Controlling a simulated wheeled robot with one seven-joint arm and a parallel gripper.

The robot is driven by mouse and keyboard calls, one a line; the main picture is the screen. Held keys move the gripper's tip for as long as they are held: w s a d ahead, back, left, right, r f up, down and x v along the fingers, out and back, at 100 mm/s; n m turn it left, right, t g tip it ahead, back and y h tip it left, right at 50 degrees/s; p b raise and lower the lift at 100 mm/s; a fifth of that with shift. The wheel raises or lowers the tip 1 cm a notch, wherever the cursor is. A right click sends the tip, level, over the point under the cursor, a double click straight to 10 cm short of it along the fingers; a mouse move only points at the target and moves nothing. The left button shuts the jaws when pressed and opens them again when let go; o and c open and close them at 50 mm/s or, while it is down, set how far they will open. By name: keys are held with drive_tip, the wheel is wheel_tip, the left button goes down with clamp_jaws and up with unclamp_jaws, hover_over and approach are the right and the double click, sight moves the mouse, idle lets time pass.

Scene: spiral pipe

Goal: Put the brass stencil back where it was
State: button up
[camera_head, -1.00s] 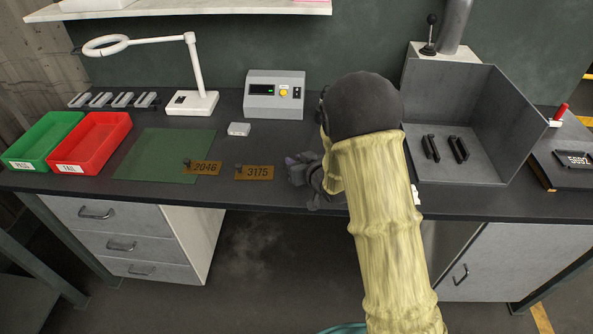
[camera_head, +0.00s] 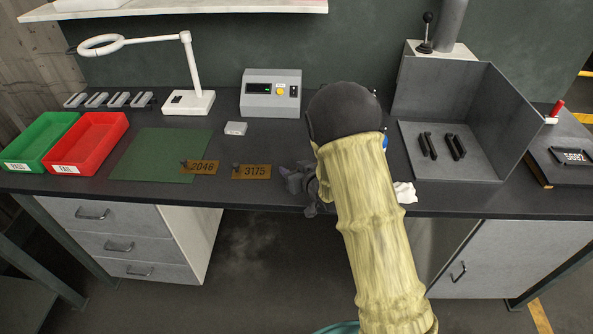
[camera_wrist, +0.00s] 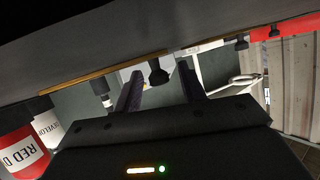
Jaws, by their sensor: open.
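Two brass stencils lie near the front edge of the bench: one reads about 2048 (camera_head: 204,168), the other 3175 (camera_head: 257,172). Each has a dark knob at its left end. The 2048 stencil lies partly over the green mat (camera_head: 150,160). My gripper (camera_head: 284,174) is low over the bench, just right of the 3175 stencil, apart from it, open and empty. In the wrist view my open fingers (camera_wrist: 160,90) show with a dark knob (camera_wrist: 157,76) beyond and between them. A brass edge (camera_wrist: 110,71) runs across that view, seen nearly edge-on.
A green bin (camera_head: 40,145) and red bin (camera_head: 93,145) stand left. A white lamp (camera_head: 188,102), grey meter (camera_head: 271,100) and small white block (camera_head: 235,128) stand behind. A grey booth (camera_head: 455,165) with black parts is right. The wrist view shows a red-and-white can (camera_wrist: 20,150).

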drive_tip(key=b+v, duration=0.1)
drive_tip(key=v, duration=1.1)
drive_tip(key=shift+r, duration=0.1)
drive_tip(key=d+h, duration=0.1)
drive_tip(key=d+m+h, duration=0.1)
drive_tip(key=d, duration=0.1)
drive_tip(key=s+d+g+h, duration=0.1)
drive_tip(key=shift+d, duration=0.4)
drive_tip(key=s+d+r+m+g+h, duration=0.1)
drive_tip(key=s+d+m+g+h, duration=0.1)
drive_tip(key=s, duration=0.6)
drive_tip(key=s+d+r+m+g+h, duration=0.1)
drive_tip(key=s+d+m+g+h, duration=0.1)
drive_tip(key=s+d+g, duration=0.3)
drive_tip(key=s+g, duration=0.1)
drive_tip(key=s, duration=0.2)
drive_tip(key=shift+s, duration=0.3)
drive_tip(key=shift+d, duration=0.1)
